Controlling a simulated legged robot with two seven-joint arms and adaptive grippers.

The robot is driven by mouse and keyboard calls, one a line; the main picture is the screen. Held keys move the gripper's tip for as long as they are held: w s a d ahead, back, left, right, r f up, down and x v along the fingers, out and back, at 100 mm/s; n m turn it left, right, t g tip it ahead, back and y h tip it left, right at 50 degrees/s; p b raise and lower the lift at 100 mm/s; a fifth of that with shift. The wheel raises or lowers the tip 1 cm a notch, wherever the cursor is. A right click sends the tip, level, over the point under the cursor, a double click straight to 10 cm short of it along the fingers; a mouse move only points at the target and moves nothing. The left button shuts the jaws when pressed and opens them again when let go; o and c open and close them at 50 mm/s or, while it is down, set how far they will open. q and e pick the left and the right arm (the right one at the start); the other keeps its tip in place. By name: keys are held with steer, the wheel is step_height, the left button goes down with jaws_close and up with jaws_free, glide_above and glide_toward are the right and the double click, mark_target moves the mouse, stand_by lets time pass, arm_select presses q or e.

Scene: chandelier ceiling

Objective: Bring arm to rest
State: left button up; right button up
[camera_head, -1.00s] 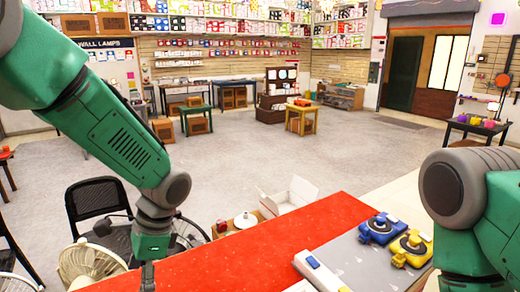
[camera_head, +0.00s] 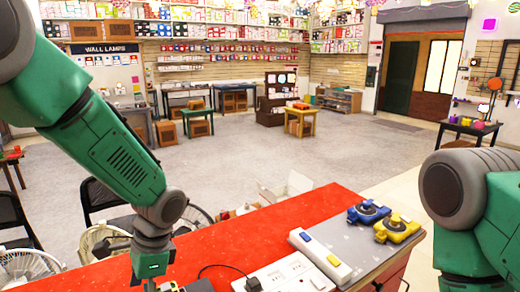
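My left arm comes in from the left in green and grey, and its wrist hangs down over the red table (camera_head: 200,250). The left gripper's fingers are below the picture's bottom edge. My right arm shows at the right edge as a green and grey link. Its gripper is out of the picture.
On the table are a white power strip (camera_head: 320,256), a white socket plate (camera_head: 285,274) with a black plug (camera_head: 253,284), a blue device (camera_head: 368,212) and a yellow device (camera_head: 396,229) on a grey mat (camera_head: 360,255). Fans (camera_head: 30,267) and chairs stand left.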

arm_select(q)
steer(key=s+f+n+h, duration=0.45)
steer(key=s+f, duration=0.85)
steer(key=f, duration=0.4)
steer(key=s+a+f+n+t+y, duration=0.1)
steer(key=s+a+f+n, duration=0.15)
steer(key=s, duration=0.35)
steer(key=s+a+f+n+t, duration=0.1)
steer(key=s+a+f+n, duration=0.1)
steer(key=s+a+n, duration=0.35)
step_height(320, 180, down, 18)
steer(key=w+d+m+t+b, duration=0.1)
steer(key=d+m+b, duration=0.1)
steer(key=b, duration=1.7)
steer(key=shift+d+f, duration=0.2)
steer(key=shift+d, duration=0.2)
arm_select(e)
step_height(320, 180, down, 19)
steer(key=shift+w, duration=0.3)
arm_select(q)
steer(key=shift+w+y, duration=0.1)
steer(key=shift+y, duration=0.15)
steer(key=shift+w, duration=0.1)
